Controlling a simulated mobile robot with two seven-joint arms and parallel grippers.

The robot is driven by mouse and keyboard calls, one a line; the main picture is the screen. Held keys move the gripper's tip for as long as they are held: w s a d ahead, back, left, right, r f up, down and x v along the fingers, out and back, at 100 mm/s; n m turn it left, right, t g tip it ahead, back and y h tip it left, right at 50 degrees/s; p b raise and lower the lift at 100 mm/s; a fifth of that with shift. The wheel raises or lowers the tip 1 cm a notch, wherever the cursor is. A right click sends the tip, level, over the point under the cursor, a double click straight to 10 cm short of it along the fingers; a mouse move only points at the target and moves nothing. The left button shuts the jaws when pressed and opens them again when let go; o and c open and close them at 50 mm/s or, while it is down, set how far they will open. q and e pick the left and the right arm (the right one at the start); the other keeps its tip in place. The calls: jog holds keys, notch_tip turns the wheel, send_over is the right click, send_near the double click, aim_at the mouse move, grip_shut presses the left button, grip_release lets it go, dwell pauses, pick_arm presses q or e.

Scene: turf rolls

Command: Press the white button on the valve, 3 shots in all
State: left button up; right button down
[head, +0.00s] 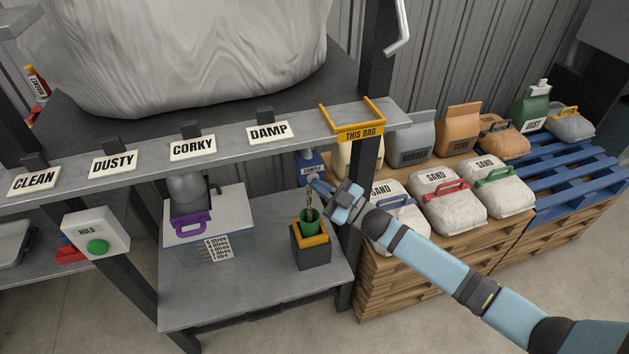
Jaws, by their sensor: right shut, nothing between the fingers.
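The valve (309,163) is a blue block labelled SAMPLE under the front shelf edge. My right gripper (317,185) is shut and empty, its fingertips at the lower right of the valve. They look to be touching or very close to it; I cannot tell which. The white button is not clearly visible. A thin brown stream (309,198) shows below the valve, above a green cup (308,227). Something dark is inside the cup. The cup stands upright on a dark block with a yellow top (311,255). My left gripper is not in view.
A HOLD box with a green button (97,247) is on the left post. Signs and a THIS BAG bracket (359,134) line the shelf. SAND bags (452,199) sit on pallets at right.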

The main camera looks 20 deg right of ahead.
jog(key=shift+s+p, duration=0.5)
jog(key=shift+s, duration=0.4)
jog(key=s+p, duration=0.2)
jog(key=s, duration=0.3)
jog(key=shift+d, duration=0.15)
dwell(0.4)
